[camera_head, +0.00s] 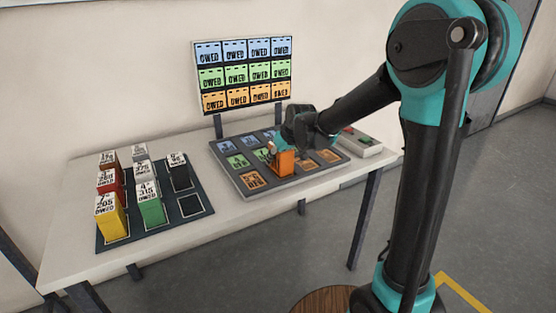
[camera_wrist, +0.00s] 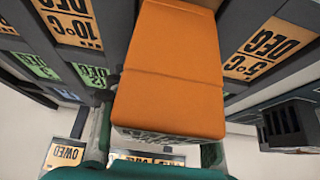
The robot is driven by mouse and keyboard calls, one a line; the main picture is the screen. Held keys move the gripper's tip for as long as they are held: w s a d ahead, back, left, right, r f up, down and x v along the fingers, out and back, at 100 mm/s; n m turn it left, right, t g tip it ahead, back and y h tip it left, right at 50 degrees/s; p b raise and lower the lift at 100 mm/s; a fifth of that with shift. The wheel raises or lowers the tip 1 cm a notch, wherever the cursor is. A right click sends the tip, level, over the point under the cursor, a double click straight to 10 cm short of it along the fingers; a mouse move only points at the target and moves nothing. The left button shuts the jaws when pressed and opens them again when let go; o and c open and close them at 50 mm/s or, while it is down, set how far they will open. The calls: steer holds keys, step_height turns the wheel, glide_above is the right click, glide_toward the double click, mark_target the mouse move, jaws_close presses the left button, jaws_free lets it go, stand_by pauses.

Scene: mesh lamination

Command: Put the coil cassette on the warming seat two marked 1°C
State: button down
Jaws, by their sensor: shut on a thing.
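My gripper (camera_head: 277,151) is shut on an orange cassette (camera_head: 284,163). I cannot read its label, so I cannot confirm that it is the coil cassette. In the wrist view the orange cassette (camera_wrist: 168,65) fills the middle, between the gripper's teal fingers (camera_wrist: 155,150). A grey seat board (camera_head: 245,193) lies under it, with blue, green and orange marked cards. In the wrist view an orange card marked 10°C (camera_wrist: 75,32) shows left of the cassette and one marked 5°C (camera_wrist: 262,48) right of it. The cassette hides the board between them. I cannot make out a 1°C card.
An upright panel (camera_head: 243,76) of blue, green and orange OWED cards stands behind the board. A pale device (camera_head: 360,143) sits right of the board on the white table (camera_head: 75,255).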

mark_target(288, 151)
steer(key=shift+f, duration=0.4)
steer(key=c, duration=0.7)
jaws_free()
steer(key=shift+f, duration=0.1)
steer(key=shift+c, duration=0.2)
steer(key=v, duration=1.2)
steer(key=s+d+f+m+g+h, duration=0.1)
steer(key=s+d+f+m+h, duration=0.2)
steer(key=s+d+f, duration=1.5)
steer(key=s+d+m, duration=0.3)
steer(key=s+d, duration=0.1)
steer(key=shift+d+f+m+h, duration=0.25)
steer(key=shift+f+m+h, duration=0.05)
steer(key=shift+f+m, duration=0.1)
